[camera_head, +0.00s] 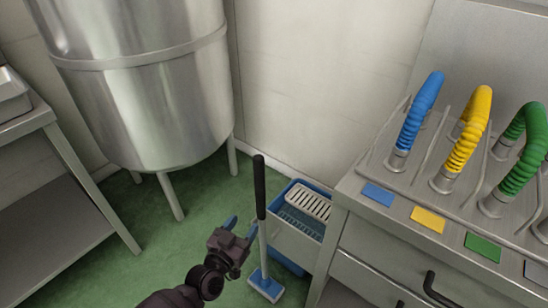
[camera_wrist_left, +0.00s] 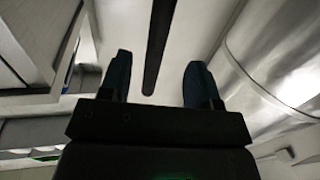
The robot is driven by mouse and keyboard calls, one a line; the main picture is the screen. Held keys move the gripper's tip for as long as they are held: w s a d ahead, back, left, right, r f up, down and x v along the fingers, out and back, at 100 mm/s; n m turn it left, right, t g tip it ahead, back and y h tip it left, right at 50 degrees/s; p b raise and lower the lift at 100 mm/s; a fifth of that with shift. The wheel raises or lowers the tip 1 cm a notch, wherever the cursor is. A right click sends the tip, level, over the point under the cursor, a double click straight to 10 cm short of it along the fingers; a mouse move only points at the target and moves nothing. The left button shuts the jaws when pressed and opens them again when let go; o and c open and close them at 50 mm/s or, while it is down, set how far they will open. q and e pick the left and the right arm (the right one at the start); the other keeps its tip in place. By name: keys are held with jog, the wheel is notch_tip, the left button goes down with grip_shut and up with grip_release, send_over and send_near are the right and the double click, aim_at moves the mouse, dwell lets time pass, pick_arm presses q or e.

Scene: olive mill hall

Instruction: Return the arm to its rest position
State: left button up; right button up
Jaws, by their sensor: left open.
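My left gripper (camera_head: 241,226) is open, low in the middle of the head view, above the green floor. Its two dark blue fingers stand apart in the left wrist view (camera_wrist_left: 158,82), with nothing gripped. A long-handled tool with a black grip (camera_head: 260,188), pale shaft and blue head (camera_head: 266,284) stands upright close beside the fingers. In the left wrist view a dark bar, probably its grip (camera_wrist_left: 160,40), shows between the fingers, seemingly beyond them. I cannot tell whether the fingers touch the shaft. My right gripper is not in view.
A blue bucket (camera_head: 290,262) with a pale grate (camera_head: 308,204) stands right of the tool. A steel counter (camera_head: 350,232) with blue (camera_head: 420,110), yellow (camera_head: 468,130) and green (camera_head: 524,150) hoses fills the right. A steel tank (camera_head: 150,100) and table (camera_head: 60,215) stand left.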

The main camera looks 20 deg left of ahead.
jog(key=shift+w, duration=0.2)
pick_arm(q)
jog(key=s+a+r+g+y+p, duration=0.1)
jog(key=s+r+g+p, duration=0.1)
jog(key=s, duration=0.6)
jog(key=s+a+r+g+p, duration=0.2)
jog(key=s+p, duration=0.2)
jog(key=s, duration=0.5)
jog(key=s+a+r+g+y+p, duration=0.1)
jog(key=s+a+r+g+p, duration=0.1)
jog(key=s, duration=0.7)
jog(key=shift+s+g+y+p, duration=0.2)
jog(key=shift+g+y+p, duration=0.15)
jog(key=shift+p, duration=0.2)
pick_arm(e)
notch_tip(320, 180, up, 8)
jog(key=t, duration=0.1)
pick_arm(q)
jog(key=shift+a, duration=0.1)
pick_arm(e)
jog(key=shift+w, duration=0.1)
